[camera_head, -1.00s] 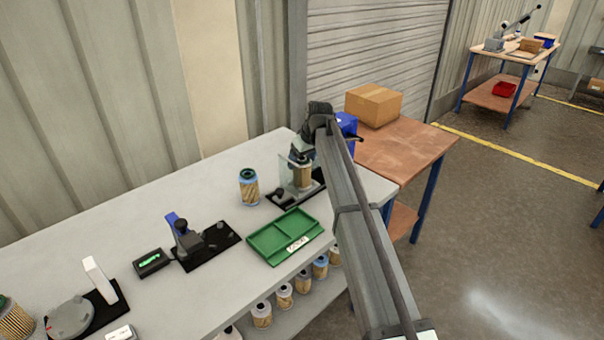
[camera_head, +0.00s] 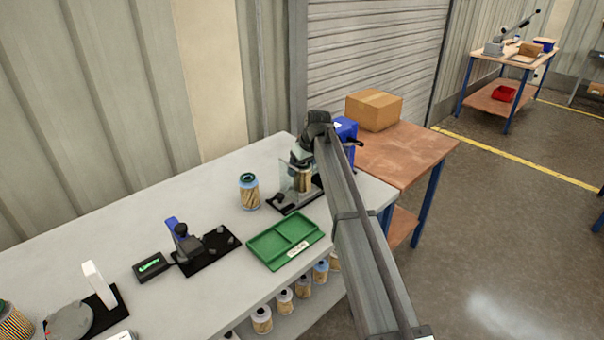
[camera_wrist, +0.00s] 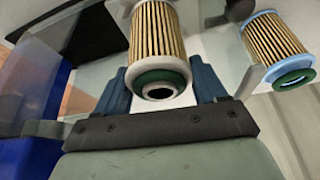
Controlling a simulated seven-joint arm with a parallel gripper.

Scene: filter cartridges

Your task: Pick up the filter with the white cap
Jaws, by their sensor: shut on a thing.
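A filter with a white cap rim, pleated tan body and green ring (camera_wrist: 158,40) is between the fingers of my gripper (camera_wrist: 160,88) in the wrist view. My gripper is shut on it. In the head view the same filter (camera_head: 303,181) is upright below my gripper (camera_head: 302,163), at a black fixture with a clear shield. My arm and the shield partly hide it. I cannot tell whether its base touches the fixture.
A filter with a light blue cap (camera_head: 249,191) stands on the grey bench to the left; it also shows in the wrist view (camera_wrist: 275,45). A green tray (camera_head: 268,245) lies in front. A black fixture with a blue lever (camera_head: 205,252) is farther left. Several filters (camera_head: 303,285) stand on the shelf below.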

